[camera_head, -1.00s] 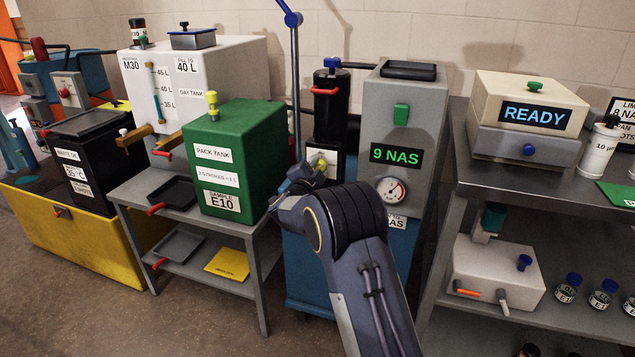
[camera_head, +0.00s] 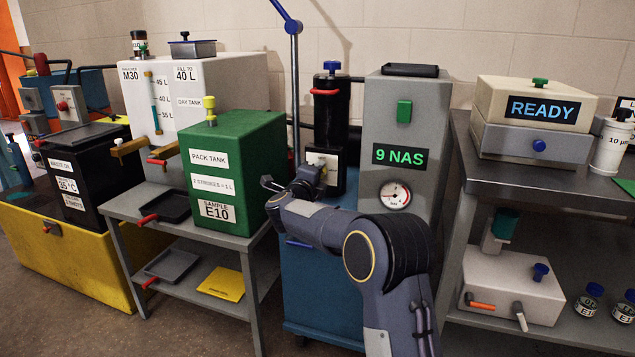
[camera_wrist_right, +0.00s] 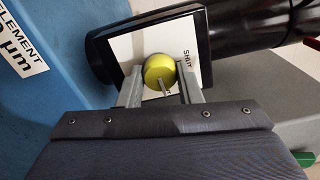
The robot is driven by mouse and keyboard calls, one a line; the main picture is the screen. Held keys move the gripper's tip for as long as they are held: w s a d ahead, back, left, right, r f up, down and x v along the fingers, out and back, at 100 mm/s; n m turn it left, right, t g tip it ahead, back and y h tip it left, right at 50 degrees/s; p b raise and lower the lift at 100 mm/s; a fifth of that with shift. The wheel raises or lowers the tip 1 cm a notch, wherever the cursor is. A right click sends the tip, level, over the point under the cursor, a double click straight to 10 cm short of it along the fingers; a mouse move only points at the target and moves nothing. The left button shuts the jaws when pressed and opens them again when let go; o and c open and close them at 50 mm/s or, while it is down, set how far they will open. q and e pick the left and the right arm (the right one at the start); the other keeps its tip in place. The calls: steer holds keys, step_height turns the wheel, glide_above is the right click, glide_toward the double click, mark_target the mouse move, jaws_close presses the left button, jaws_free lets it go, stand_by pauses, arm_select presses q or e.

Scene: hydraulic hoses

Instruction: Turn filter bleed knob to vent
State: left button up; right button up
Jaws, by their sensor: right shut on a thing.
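The yellow round bleed knob (camera_wrist_right: 160,72) stands out from a white plate (camera_wrist_right: 130,47) with a black frame, on the black filter housing. A thin metal pointer crosses the knob. The plate reads "SHUT" beside the knob; other lettering is mostly hidden. My right gripper (camera_wrist_right: 160,80) is shut on the knob, one finger on each side. In the head view the right gripper (camera_head: 312,180) is at the plate on the front of the black filter (camera_head: 330,115), and the knob is mostly hidden. My left gripper is not in view.
The grey unit (camera_head: 408,135) showing "9 NAS" with a gauge stands close right of the filter. The green pack tank (camera_head: 236,160) stands close left on a grey bench (camera_head: 190,232). A blue lever on a thin post (camera_head: 295,90) rises behind the gripper.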

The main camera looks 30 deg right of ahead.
steer(key=shift+m, duration=0.3)
stand_by(0.4)
steer(key=o, duration=1)
steer(key=shift+a, duration=0.1)
steer(key=v, duration=0.7)
steer(key=shift+s+a, duration=0.2)
steer(key=shift+s, duration=0.1)
